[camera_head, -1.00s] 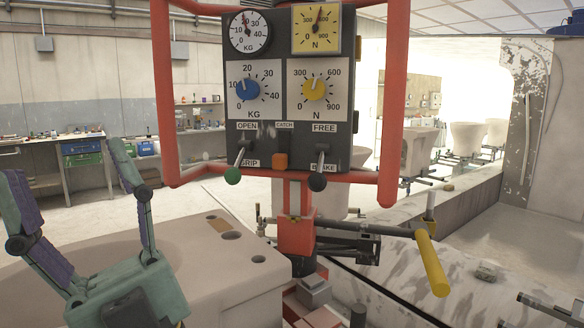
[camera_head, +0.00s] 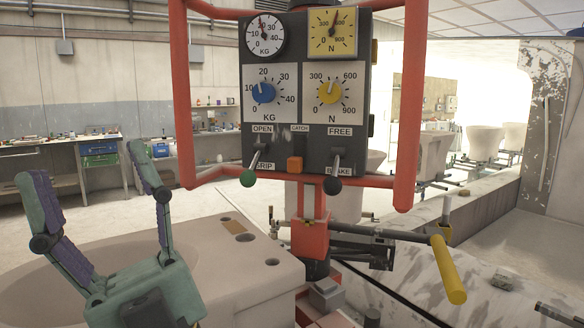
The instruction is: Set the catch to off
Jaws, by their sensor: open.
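The control panel (camera_head: 310,110) is a dark upright box in a red tube frame. The catch (camera_head: 295,164) is a small orange block under the label CATCH, low in the middle of the panel. I cannot tell from its look whether it is on or off. A green-knobbed lever (camera_head: 248,178) left of it points down toward GRIP. A dark-knobbed lever (camera_head: 333,185) right of it points down toward BRAKE. My gripper (camera_head: 88,170) is open and empty at the left, its two fingers pointing up, well apart from the panel in the picture.
The blue dial (camera_head: 263,92) and yellow dial (camera_head: 330,90) sit above the levers, with gauges over them. A red tube (camera_head: 182,100) stands between my gripper and the panel in the picture. A yellow handle (camera_head: 449,270) juts out lower right. A pale block (camera_head: 235,275) lies below.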

